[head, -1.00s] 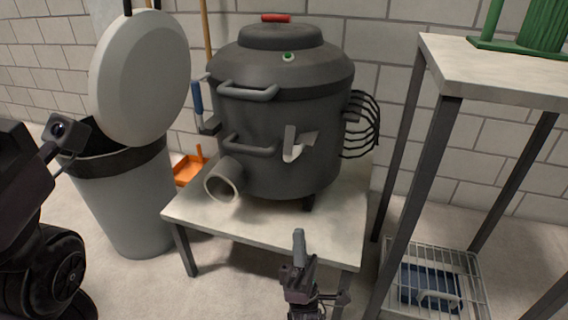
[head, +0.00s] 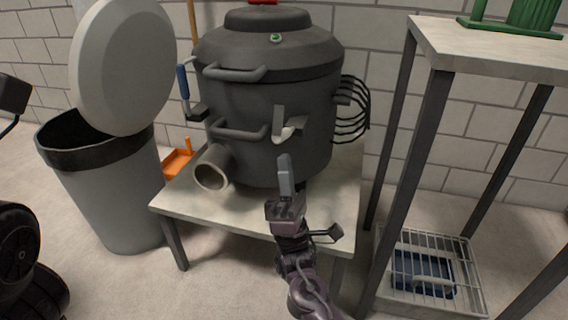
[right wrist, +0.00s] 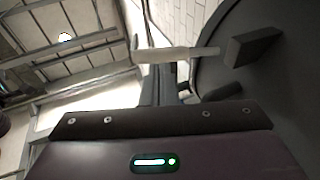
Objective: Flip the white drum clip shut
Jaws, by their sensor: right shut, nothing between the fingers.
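The white drum clip is on the front of the dark grey drum (head: 262,105), right of the two bar handles. Its white lever (head: 287,134) sticks out below a grey bracket, apart from the drum wall. In the right wrist view the white lever (right wrist: 172,55) shows close up, reaching away from a dark block on the drum. My right gripper (head: 285,158) is shut and empty, pointing up just below the clip; a small gap seems to separate them, but contact cannot be told.
The drum stands on a low table (head: 225,215), with a pipe stub (head: 213,170) at lower left and black hoops (head: 352,110) at right. A blue-handled clip (head: 183,82) is on its left. A grey bin (head: 105,190) stands left, a tall shelf (head: 490,50) right.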

